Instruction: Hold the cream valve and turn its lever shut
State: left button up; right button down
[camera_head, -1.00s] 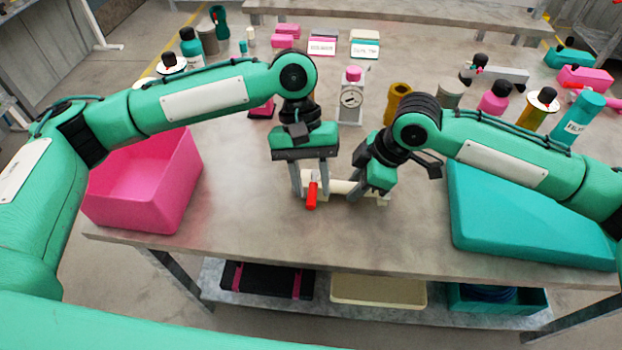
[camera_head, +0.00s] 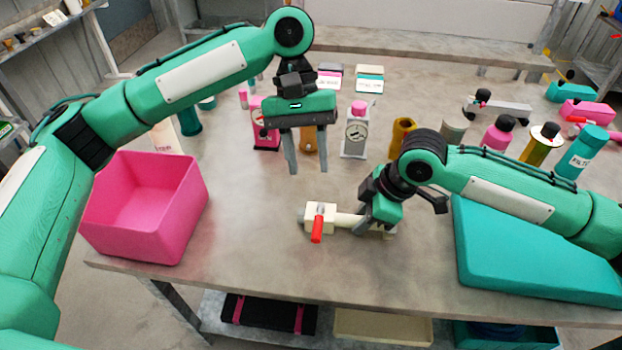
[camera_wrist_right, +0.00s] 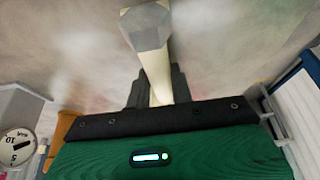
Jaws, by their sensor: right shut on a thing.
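The cream valve (camera_head: 343,220) lies across the front of the grey table, its pipe running left to right. Its red lever (camera_head: 317,230) sticks out toward the front edge, across the pipe. My right gripper (camera_head: 366,225) is shut on the valve's pipe, right of the lever; its fingertips are partly hidden by the wrist. In the right wrist view the cream pipe (camera_wrist_right: 155,75) runs between the dark fingers (camera_wrist_right: 158,92), with a grey hexagonal end beyond. My left gripper (camera_head: 308,170) is open and empty, behind and above the valve, apart from the lever.
A pink bin (camera_head: 140,215) stands at the left and a teal slab (camera_head: 530,250) at the right. The table's front middle is clear.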

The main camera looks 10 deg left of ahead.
dwell(0.4)
jog(key=c, duration=1.1)
grip_release()
jog(key=shift+c, duration=0.2)
jog(key=shift+r, duration=0.1)
